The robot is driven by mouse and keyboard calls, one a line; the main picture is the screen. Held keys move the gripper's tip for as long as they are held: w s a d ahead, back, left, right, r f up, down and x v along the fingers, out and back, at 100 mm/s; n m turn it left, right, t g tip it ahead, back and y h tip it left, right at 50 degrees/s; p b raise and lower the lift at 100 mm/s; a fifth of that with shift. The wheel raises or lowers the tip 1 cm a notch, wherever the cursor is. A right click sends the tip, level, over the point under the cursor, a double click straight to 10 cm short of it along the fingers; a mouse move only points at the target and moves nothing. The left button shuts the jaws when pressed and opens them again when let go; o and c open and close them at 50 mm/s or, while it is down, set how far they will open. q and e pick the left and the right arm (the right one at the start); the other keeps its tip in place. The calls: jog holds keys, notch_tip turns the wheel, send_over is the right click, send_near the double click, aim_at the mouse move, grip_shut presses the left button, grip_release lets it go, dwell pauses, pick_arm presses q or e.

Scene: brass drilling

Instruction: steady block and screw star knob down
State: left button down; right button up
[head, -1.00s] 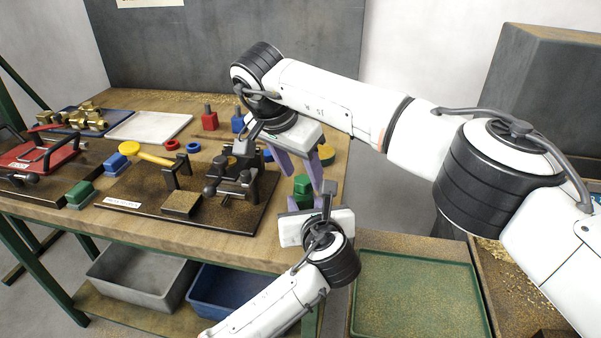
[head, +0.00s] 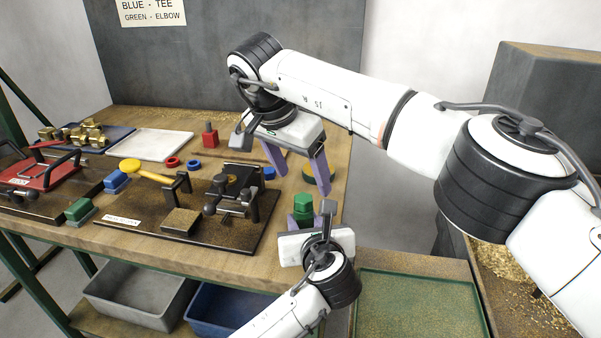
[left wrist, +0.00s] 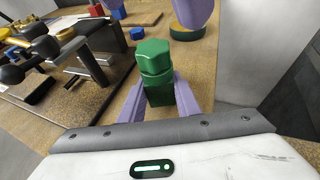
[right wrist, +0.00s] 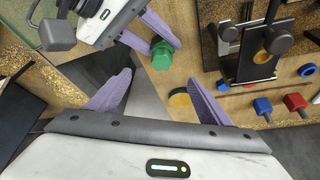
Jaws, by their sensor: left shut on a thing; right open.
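A green block (left wrist: 160,92) with a green six-sided knob (left wrist: 155,56) on top stands at the right end of the bench. The knob also shows in the head view (head: 303,202) and in the right wrist view (right wrist: 162,54). The knob sits over the block; how tightly cannot be told. My left gripper (head: 303,222) is shut on the block, a finger on each side, and the block looks upright. My right gripper (head: 301,180) is open and empty, above and behind the knob. Its fingers are spread wide and apart from the knob.
A green-and-brass disc (right wrist: 180,98) lies behind the block near the bench edge. A dark fixture board (head: 150,235) with black clamps lies left. Blue (right wrist: 262,106) and red (right wrist: 294,102) posted blocks stand farther back. A green tray (head: 420,300) is lower right.

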jog(key=v, duration=0.7)
jog(key=shift+r, duration=0.15)
jog(key=shift+s, duration=0.15)
pick_arm(q)
jog(key=c, duration=1.3)
grip_release()
jog(key=shift+o, duration=0.2)
jog(key=p+v, duration=0.1)
jog(key=v, duration=0.9)
jog(key=shift+s+r, duration=0.15)
pick_arm(e)
jog(key=shift+r, duration=0.55)
